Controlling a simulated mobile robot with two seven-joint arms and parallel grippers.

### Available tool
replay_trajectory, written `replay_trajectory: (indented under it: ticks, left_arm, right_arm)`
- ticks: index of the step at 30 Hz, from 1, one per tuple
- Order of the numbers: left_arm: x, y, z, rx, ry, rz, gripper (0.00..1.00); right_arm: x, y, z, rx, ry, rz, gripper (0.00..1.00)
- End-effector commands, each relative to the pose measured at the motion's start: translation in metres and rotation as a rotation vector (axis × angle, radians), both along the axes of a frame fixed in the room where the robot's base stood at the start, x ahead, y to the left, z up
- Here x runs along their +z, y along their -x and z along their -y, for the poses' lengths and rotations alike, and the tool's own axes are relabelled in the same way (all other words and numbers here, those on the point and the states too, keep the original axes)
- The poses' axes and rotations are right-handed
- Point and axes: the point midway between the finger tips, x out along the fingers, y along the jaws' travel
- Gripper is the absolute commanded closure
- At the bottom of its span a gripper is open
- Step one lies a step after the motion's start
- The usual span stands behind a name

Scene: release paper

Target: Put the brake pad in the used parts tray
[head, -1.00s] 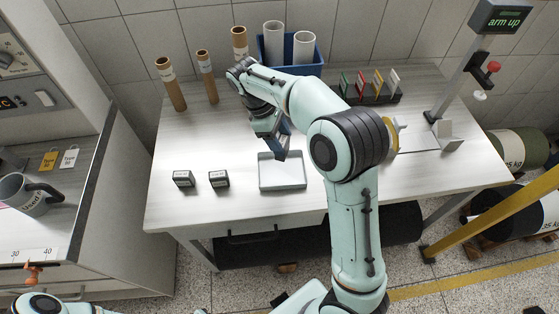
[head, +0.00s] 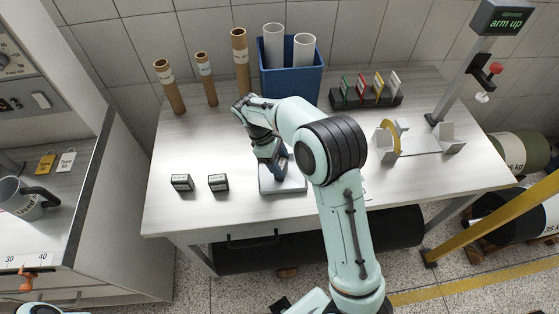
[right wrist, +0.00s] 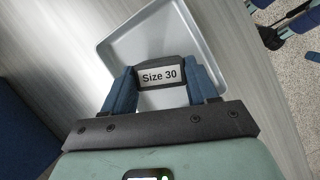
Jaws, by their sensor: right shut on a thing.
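My right gripper (head: 275,172) is shut on a dark block, the brake pad, labelled "Size 30", which shows between the fingers in the right wrist view (right wrist: 159,76). The pale grey shallow tray (head: 297,181) lies near the front of the table, and the gripper is over it. In the right wrist view the tray (right wrist: 130,45) is empty apart from the pad in front of its near part. I cannot tell whether the pad touches the tray floor. In the head view the gripper and arm hide the pad and much of the tray. My left gripper is out of view.
Two small dark labelled blocks (head: 181,182) (head: 218,182) stand left of the tray. Cardboard tubes (head: 170,88) and a blue bin (head: 290,82) stand at the back. A rack of coloured cards (head: 366,92) and a fixture with a yellow ring (head: 391,139) are to the right.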

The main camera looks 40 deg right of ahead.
Motion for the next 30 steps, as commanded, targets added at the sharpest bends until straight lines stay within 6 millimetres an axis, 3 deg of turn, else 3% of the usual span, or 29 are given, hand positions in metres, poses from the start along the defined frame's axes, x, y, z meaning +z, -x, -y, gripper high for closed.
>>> replay_trajectory:
  ticks: [4,5,6,7,19,30]
  left_arm:
    - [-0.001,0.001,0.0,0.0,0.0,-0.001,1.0]
    - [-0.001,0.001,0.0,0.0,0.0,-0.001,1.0]
    - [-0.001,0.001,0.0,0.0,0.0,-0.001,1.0]
    - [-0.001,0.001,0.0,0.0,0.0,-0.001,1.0]
    - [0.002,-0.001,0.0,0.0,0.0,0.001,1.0]
    - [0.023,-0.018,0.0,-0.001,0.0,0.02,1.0]
  right_arm:
    - [-0.004,0.0,0.0,0.0,0.001,-0.001,0.78]
    - [-0.004,0.0,0.0,0.0,0.0,0.0,0.32]
    - [-0.004,0.0,0.0,0.0,0.0,0.0,0.19]
    - [-0.004,0.0,0.0,0.0,0.0,0.0,0.17]
    - [0.006,-0.002,-0.001,0.001,0.0,0.003,0.17]
    - [0.078,-0.027,-0.018,0.002,0.001,0.005,0.17]
